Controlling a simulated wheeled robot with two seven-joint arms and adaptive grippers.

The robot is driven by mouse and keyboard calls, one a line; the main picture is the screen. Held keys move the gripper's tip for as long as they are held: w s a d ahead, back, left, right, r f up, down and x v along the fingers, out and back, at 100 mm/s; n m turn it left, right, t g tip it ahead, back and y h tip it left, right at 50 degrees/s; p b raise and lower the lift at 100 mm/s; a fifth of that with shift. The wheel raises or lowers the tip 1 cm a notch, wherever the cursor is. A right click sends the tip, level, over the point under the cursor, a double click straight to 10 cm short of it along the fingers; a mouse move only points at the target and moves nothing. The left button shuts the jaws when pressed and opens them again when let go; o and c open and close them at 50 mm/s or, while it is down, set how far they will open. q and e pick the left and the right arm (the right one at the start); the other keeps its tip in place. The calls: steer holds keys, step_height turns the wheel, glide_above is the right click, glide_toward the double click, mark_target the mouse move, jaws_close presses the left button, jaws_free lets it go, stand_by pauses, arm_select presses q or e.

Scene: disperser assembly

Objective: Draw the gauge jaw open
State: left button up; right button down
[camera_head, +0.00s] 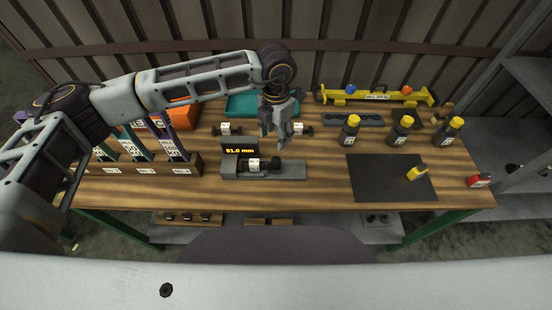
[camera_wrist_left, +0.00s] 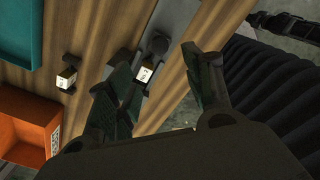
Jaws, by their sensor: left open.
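The gauge (camera_head: 290,172) is a grey base lying on the wooden table, with a display (camera_head: 240,150) behind it reading 91.0 mm. A dark jaw block (camera_head: 274,165) stands on the base, beside a small part with a white label (camera_head: 253,165). My left gripper (camera_head: 276,141) is open, above and just behind the gauge. In the left wrist view the spread fingers (camera_wrist_left: 148,70) frame the labelled part (camera_wrist_left: 145,74) and the grey gauge base (camera_wrist_left: 178,22). Whether a finger touches the jaw cannot be told. My right gripper is out of view.
Two more labelled dark parts (camera_head: 226,129) lie behind the gauge, near a teal tray (camera_head: 245,106) and orange bin (camera_head: 183,115). Labelled stands fill the left. Yellow-capped bottles (camera_head: 401,131), a yellow level (camera_head: 375,96) and a dark mat (camera_head: 380,180) are at right.

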mark_target(276, 159)
arm_select(q)
steer(key=shift+f+p, duration=1.4)
steer(key=shift+f, duration=5.55)
jaws_close()
